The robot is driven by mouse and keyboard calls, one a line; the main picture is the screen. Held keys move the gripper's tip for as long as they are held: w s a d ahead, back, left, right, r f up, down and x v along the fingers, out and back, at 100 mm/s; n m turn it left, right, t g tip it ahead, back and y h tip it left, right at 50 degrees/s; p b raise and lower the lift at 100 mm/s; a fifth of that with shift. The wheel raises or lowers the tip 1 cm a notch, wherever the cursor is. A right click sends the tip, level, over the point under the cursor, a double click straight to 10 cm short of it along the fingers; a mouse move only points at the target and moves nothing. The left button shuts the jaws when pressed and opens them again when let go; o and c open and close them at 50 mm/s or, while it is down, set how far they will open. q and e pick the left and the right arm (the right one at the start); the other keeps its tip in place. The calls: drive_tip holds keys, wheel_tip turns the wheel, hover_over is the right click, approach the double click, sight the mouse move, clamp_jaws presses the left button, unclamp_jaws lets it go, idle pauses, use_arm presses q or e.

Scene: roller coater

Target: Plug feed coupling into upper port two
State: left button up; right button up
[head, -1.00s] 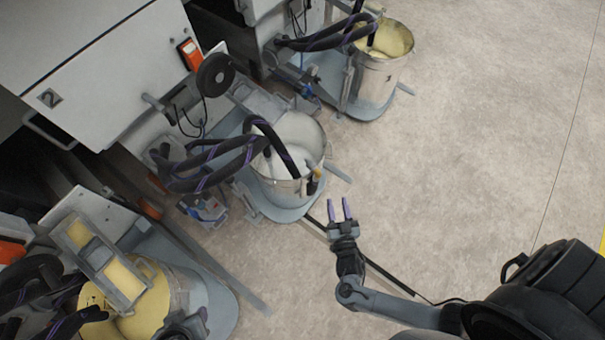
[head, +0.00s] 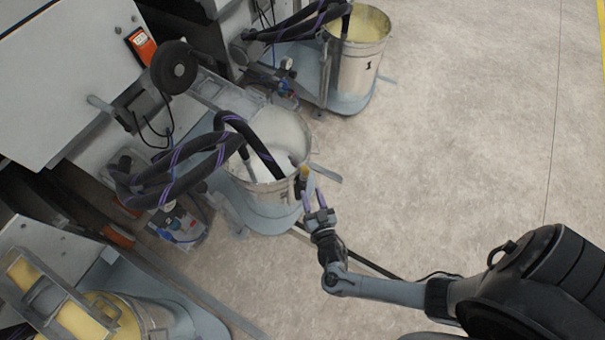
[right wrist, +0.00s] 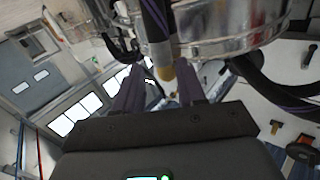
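A dark hose end with a yellowish tip, seemingly the feed coupling (head: 303,175), hangs at the outer right side of the middle bucket (head: 273,183). My right gripper (head: 314,196) is just below and right of it in the head view, with its two purple fingers apart. In the right wrist view the coupling's yellow tip (right wrist: 166,73) shows between the open fingers of my right gripper (right wrist: 160,84), beyond or at their tips; I cannot tell whether they touch it. Upper port two cannot be made out. My left gripper is not in view.
Thick black hoses with purple stripes (head: 180,175) loop over the middle bucket. A bucket marked 1 (head: 355,70) stands at the back, and a yellow one (head: 112,310) at lower left. The grey machine (head: 70,80) fills the upper left. Floor on the right is clear.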

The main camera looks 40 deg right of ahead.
sight(306, 181)
drive_tip(key=shift+w+d+f+b, duration=0.1)
drive_tip(key=shift+w+f+b, duration=0.05)
drive_tip(key=shift+w+b, duration=0.15)
drive_tip(key=shift+w+d+f+b, duration=0.1)
drive_tip(key=shift+w+b, duration=0.1)
drive_tip(key=shift+w, duration=0.2)
drive_tip(key=b+x, duration=0.2)
drive_tip(key=x, duration=0.1)
drive_tip(key=shift+w+f, duration=0.15)
drive_tip(key=shift+f, duration=0.05)
drive_tip(key=shift+w+d+r, duration=0.1)
drive_tip(key=shift+w+d, duration=0.25)
drive_tip(key=shift+w, duration=0.15)
drive_tip(key=shift+a, duration=0.1)
drive_tip(key=shift+s, duration=0.1)
drive_tip(key=shift+c, duration=0.2)
clamp_jaws()
